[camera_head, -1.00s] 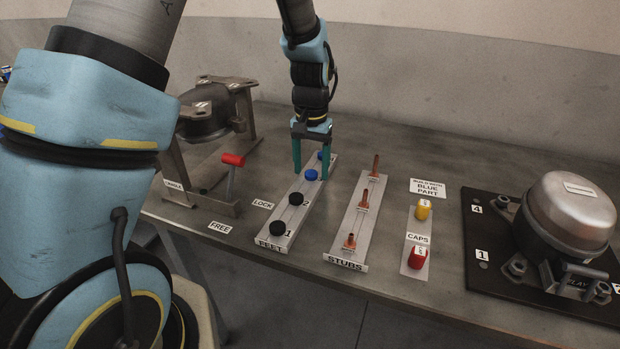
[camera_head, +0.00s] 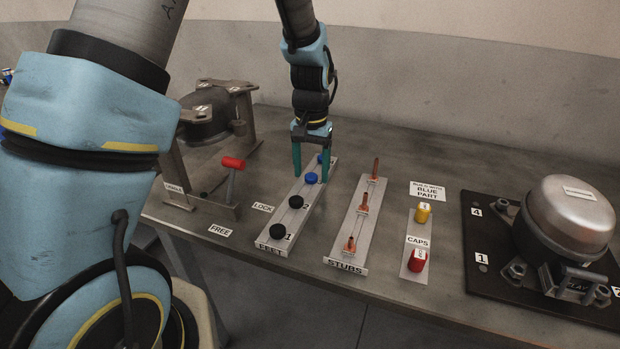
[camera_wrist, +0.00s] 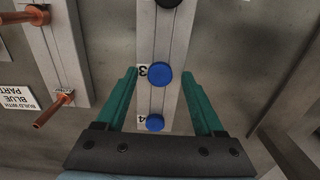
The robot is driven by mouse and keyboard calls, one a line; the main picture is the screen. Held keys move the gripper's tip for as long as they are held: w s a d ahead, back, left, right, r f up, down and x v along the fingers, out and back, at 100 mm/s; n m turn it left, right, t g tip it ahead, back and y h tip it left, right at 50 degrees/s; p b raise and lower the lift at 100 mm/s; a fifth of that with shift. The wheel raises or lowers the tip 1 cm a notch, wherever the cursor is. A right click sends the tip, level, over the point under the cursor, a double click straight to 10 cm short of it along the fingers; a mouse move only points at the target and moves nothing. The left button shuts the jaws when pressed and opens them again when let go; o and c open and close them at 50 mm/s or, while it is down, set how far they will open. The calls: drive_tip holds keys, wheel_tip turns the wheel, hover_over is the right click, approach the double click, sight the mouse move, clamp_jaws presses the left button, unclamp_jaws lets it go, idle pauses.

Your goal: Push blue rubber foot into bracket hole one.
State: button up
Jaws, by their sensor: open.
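Two blue rubber feet sit on the FEET rail. The nearer blue foot (camera_head: 311,178), by the label 3, also shows in the wrist view (camera_wrist: 161,75). The farther blue foot (camera_wrist: 155,122), by the label 4, is partly hidden by my gripper in the head view. My gripper (camera_head: 311,170) is open, with its green fingers on either side of the rail around the feet and nothing held. In the wrist view, the fingers (camera_wrist: 160,75) are apart from the feet. Bracket hole one is not clearly visible; the label 1 (camera_head: 480,257) lies on the dark pallet plate.
Two black feet (camera_head: 296,201) sit nearer on the FEET rail (camera_head: 273,243). The STUBS rail (camera_head: 345,262) with copper stubs stands to the right, then red and yellow caps (camera_head: 417,259). A silver compressor (camera_head: 572,213) stands on the dark plate (camera_head: 490,290). A red-handled clamp (camera_head: 232,163) is at left.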

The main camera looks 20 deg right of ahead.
sight(311, 176)
idle(0.4)
clamp_jaws()
idle(0.4)
idle(1.0)
drive_tip(key=shift+r+p, duration=2.4)
drive_tip(key=shift+r, duration=0.65)
drive_tip(key=shift+f, duration=0.1)
